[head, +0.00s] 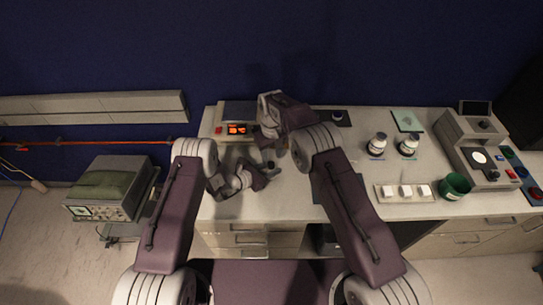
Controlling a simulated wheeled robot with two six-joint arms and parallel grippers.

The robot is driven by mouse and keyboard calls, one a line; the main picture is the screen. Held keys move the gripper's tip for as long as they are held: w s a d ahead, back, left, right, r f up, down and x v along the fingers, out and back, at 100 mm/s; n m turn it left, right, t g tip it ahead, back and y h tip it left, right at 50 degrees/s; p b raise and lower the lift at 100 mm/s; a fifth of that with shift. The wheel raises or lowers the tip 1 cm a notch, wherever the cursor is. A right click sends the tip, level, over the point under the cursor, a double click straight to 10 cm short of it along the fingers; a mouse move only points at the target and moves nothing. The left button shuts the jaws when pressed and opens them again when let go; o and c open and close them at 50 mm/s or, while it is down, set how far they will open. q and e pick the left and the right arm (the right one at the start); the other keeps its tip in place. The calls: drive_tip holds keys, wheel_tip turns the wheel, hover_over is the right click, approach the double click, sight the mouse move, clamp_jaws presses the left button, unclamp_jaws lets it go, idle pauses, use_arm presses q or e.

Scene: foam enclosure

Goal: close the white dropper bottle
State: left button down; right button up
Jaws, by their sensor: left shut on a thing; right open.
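My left gripper (268,168) is at the left part of the bench, shut on a small dark-looking item, mostly hidden by the fingers; I cannot tell whether it is the white dropper bottle. My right gripper (276,142) is open just behind and above it, its fingers partly hidden by its own wrist. Two white-labelled bottles, a left one (377,145) and a right one (408,146), stand upright at the right of the bench. A small round item (338,116) lies on a dark mat at the back. I cannot tell which of these is the dropper bottle or its cap.
A device with a red display (237,129) stands at the back left. At right are a tray of white blocks (388,191), a green cup (455,186), a pale green pad (407,120) and a grey machine (476,150). The bench top (350,150) is clear mid-right.

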sight(272, 164)
wheel_tip(272, 164, up, 3)
drive_tip(key=n, duration=0.3)
drive_tip(key=shift+r, duration=0.15)
wheel_tip(272, 164, down, 8)
drive_tip(key=shift+f, duration=0.1)
idle(0.3)
clamp_jaws()
